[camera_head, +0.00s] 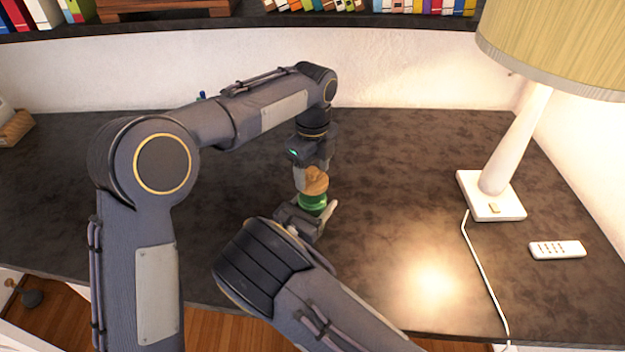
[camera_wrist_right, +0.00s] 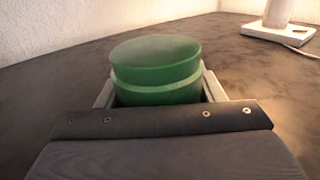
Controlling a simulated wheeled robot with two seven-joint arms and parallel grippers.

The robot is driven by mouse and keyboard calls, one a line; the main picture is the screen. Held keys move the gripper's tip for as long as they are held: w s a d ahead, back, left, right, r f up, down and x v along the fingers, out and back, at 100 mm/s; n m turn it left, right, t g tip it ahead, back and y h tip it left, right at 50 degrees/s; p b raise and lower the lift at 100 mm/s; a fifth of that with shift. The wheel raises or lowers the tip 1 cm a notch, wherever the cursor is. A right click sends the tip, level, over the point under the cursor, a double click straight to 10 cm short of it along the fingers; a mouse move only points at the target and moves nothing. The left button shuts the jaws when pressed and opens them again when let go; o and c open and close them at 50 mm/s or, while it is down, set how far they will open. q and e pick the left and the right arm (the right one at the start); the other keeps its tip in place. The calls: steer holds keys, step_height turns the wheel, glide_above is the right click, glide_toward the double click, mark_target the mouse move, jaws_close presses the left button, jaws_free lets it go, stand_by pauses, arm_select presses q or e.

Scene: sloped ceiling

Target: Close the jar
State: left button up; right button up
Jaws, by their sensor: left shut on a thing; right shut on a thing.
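The green jar (camera_head: 313,203) stands above the dark desk, with my right gripper (camera_head: 318,219) shut around it. In the right wrist view the green jar (camera_wrist_right: 155,68) sits between the pale fingers of my right gripper (camera_wrist_right: 160,92); a flat green top and a rim line show. A brown, wood-coloured piece, seemingly the lid (camera_head: 315,182), is held by my left gripper (camera_head: 311,176), which points down from above. The lid overlaps the jar in the head view; I cannot tell whether they touch. The lid and left gripper do not show in the right wrist view.
A lamp (camera_head: 497,196) with a white base and its cord stand at the right of the dark desk (camera_head: 400,150). A white remote (camera_head: 557,249) lies near it. A bookshelf (camera_head: 250,22) runs along the back wall. The desk between jar and lamp is clear.

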mark_target(312, 178)
arm_select(q)
steer(key=shift+f, duration=0.9)
steer(key=shift+f, duration=0.15)
steer(key=shift+f, duration=0.75)
steer(key=shift+f, duration=0.65)
steer(key=o, duration=1)
steer(key=shift+o, duration=0.2)
step_height(312, 178, up, 12)
